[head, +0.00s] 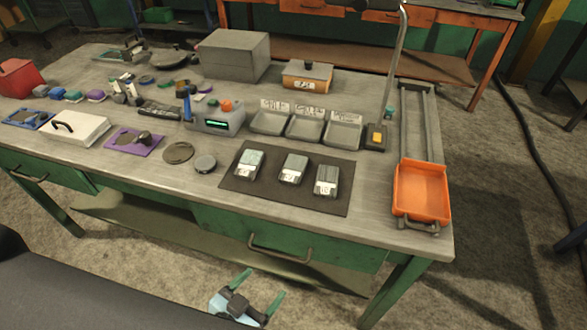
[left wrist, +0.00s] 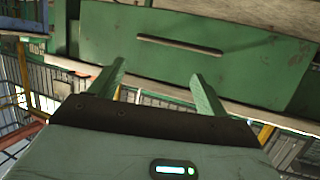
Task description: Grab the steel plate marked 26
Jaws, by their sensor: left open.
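Three small grey metal plate stacks with white number labels lie on a dark mat (head: 235,186) near the front edge of the workbench: a left stack (head: 248,163), a middle stack (head: 293,168) and a right stack (head: 326,181). Their numbers are too small to read surely, so I cannot tell which is marked 26. My left gripper (head: 265,282) is open and empty, below and in front of the bench. In the left wrist view its two green fingers (left wrist: 158,72) point at the green drawer front (left wrist: 240,65) with its bar handle. My right gripper is not in view.
Behind the mat stand three grey trays (head: 304,128) with label cards. An orange bin (head: 421,190) sits at the bench's right end, near an upright metal post (head: 392,75). A grey device (head: 215,118) and a flat disc (head: 205,163) are to the left. The drawer handle (head: 280,252) sticks out.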

